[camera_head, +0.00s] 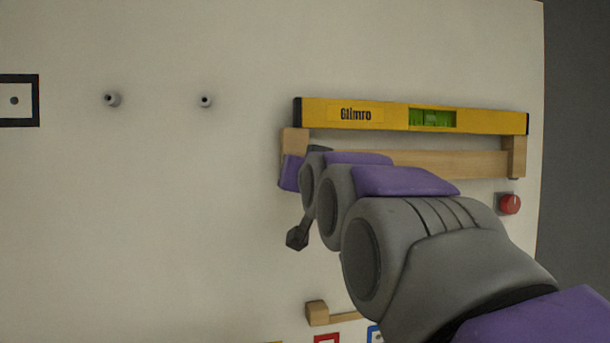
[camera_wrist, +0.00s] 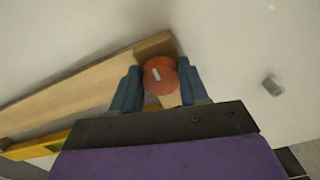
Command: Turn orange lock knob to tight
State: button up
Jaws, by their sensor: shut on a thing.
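The orange knob (camera_wrist: 163,73) is round, with a short white mark on its face, in the upper middle of the wrist view. My gripper (camera_wrist: 160,80) has its two blue-grey fingers on either side of the knob, shut on it. In the head view I cannot make out this knob; my arm covers the area around the left end of the wooden rack. The direction of the white mark shows, but no tight or loose label is readable.
A yellow level (camera_head: 385,114) lies along a wooden rack (camera_head: 460,163), close to my arm; the rack also shows beside the knob in the wrist view (camera_wrist: 75,95). A separate red knob (camera_head: 510,204) is at right. Two grey pegs (camera_head: 205,101) stand on the bare wall at left.

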jog(key=o, duration=1.1)
jog(key=shift+w+a, duration=0.1)
jog(key=shift+c, duration=0.2)
